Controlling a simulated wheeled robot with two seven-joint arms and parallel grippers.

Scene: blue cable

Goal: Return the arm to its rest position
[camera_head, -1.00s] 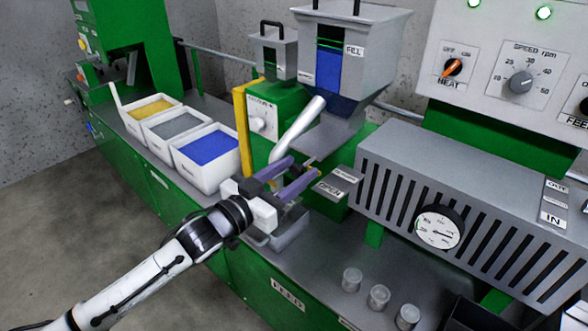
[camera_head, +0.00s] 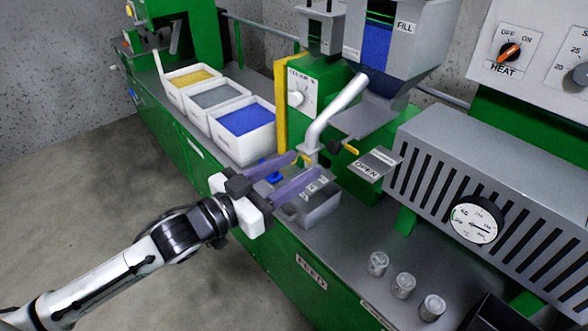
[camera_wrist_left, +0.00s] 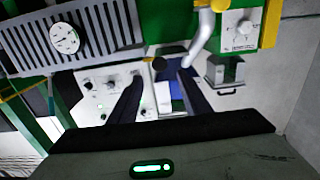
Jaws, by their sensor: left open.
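My left arm comes in from the left in the head view. Its gripper (camera_head: 308,175) is open, with two purple-grey fingers apart and nothing seen between them but a bit of blue behind. It is over the bench front, left of the grey box (camera_head: 318,205) under the bent white pipe (camera_head: 335,112). In the left wrist view the two dark fingers (camera_wrist_left: 157,85) are also spread apart. My right gripper is in neither view.
Three white bins with yellow, grey and blue (camera_head: 246,120) contents stand behind the gripper. A blue-filled hopper (camera_head: 378,45), a slotted grey housing (camera_head: 480,190) with a gauge (camera_head: 476,221) and three small metal cups (camera_head: 404,285) are to the right. Open floor (camera_head: 90,210) lies left.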

